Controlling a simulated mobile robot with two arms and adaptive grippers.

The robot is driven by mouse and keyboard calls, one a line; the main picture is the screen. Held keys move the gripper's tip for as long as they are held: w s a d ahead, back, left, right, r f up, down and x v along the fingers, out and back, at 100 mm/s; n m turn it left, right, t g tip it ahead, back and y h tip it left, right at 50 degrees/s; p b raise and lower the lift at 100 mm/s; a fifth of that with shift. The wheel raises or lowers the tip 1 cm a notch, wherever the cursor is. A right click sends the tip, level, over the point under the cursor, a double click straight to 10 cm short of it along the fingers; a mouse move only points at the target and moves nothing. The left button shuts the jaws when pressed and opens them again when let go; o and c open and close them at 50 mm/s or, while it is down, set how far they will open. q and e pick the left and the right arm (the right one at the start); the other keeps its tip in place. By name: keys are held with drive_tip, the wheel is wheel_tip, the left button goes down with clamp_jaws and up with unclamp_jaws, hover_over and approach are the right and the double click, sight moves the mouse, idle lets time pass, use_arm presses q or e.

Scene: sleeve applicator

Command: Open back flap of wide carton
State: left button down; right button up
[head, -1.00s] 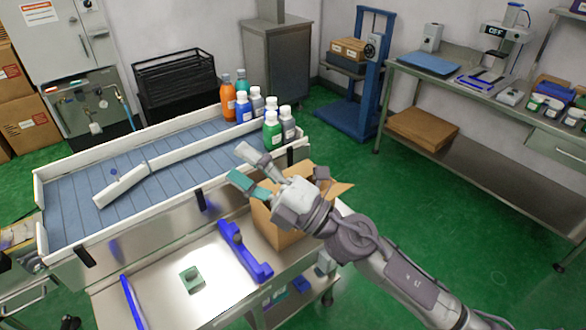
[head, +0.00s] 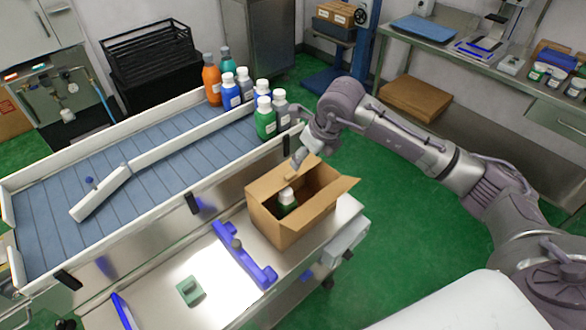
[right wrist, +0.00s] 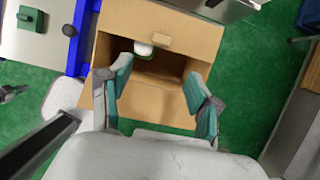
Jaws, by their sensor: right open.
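The wide brown carton (head: 277,226) stands upright on the steel table. Its top is open in the middle, and one flap (head: 343,192) sticks out on the right. A bottle with a white cap (head: 287,196) stands inside. My right gripper (head: 296,162) is at the carton's back edge, pointing down, its fingertips partly hard to make out. In the right wrist view the gripper (right wrist: 160,94) is open, with its teal-padded fingers apart above the carton opening (right wrist: 160,69). I cannot tell whether it touches the back flap. My left gripper is out of view.
A blue rail (head: 243,255) lies left of the carton, and a green block (head: 190,291) sits farther left on the table. The conveyor (head: 100,187) runs behind, with several bottles (head: 264,118) at its right end. Green floor (head: 400,240) is free on the right.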

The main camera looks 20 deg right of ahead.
sight(292, 176)
drive_tip(key=p+x, duration=0.2)
drive_tip(key=x, duration=0.8)
drive_tip(key=shift+w+a+f, duration=0.15)
drive_tip(key=shift+w+f, duration=0.1)
drive_tip(key=shift+f, duration=0.05)
drive_tip(key=shift+w+f, duration=0.2)
drive_tip(key=shift+f, duration=0.2)
drive_tip(key=shift+r, duration=0.1)
clamp_jaws()
